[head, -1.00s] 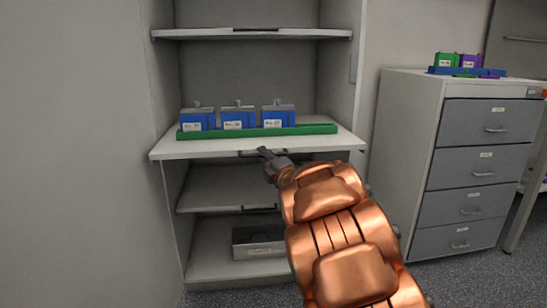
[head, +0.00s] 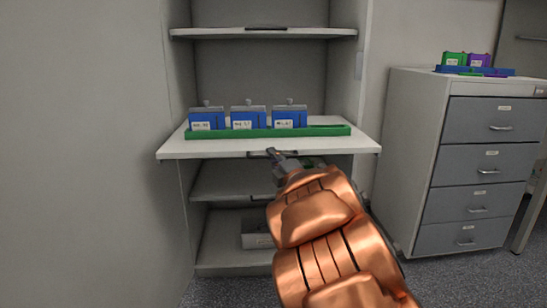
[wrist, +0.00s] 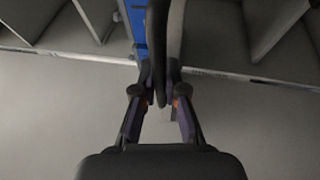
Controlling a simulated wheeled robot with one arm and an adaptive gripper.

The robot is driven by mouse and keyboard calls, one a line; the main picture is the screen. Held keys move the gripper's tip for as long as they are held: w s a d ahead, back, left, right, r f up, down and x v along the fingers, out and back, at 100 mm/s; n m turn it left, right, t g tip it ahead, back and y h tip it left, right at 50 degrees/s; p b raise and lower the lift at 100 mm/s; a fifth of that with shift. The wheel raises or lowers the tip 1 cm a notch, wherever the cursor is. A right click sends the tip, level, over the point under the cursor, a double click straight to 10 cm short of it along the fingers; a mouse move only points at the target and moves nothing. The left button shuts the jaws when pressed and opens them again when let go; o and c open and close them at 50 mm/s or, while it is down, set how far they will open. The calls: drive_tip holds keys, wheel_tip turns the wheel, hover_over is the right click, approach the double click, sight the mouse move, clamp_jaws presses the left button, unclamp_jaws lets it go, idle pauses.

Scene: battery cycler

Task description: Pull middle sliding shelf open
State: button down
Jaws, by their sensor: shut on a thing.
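The middle sliding shelf (head: 172,149) is a pale board that juts out past the front of the open cabinet. It carries a green tray (head: 270,132) with three blue, labelled battery blocks (head: 248,119) in a row. A dark bar handle (head: 291,153) sits at the middle of the shelf's front edge. My gripper (head: 276,157) is at this handle and shut on it. In the wrist view my fingers (wrist: 160,97) close around the dark handle bar (wrist: 162,45). My copper-coloured arm hides part of the space below the shelf.
An upper shelf (head: 205,33) and a lower shelf (head: 225,181) stay inside the cabinet. A grey bin (head: 252,231) stands on the cabinet floor. A drawer cabinet (head: 420,120) stands at the right, with coloured blocks (head: 467,60) on top. Floor shows between them.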

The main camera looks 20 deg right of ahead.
drive_tip(key=shift+a, duration=0.15)
drive_tip(key=c, duration=1.5)
unclamp_jaws()
drive_tip(key=o, duration=0.3)
drive_tip(key=v, duration=0.7)
drive_tip(key=shift+s, duration=0.2)
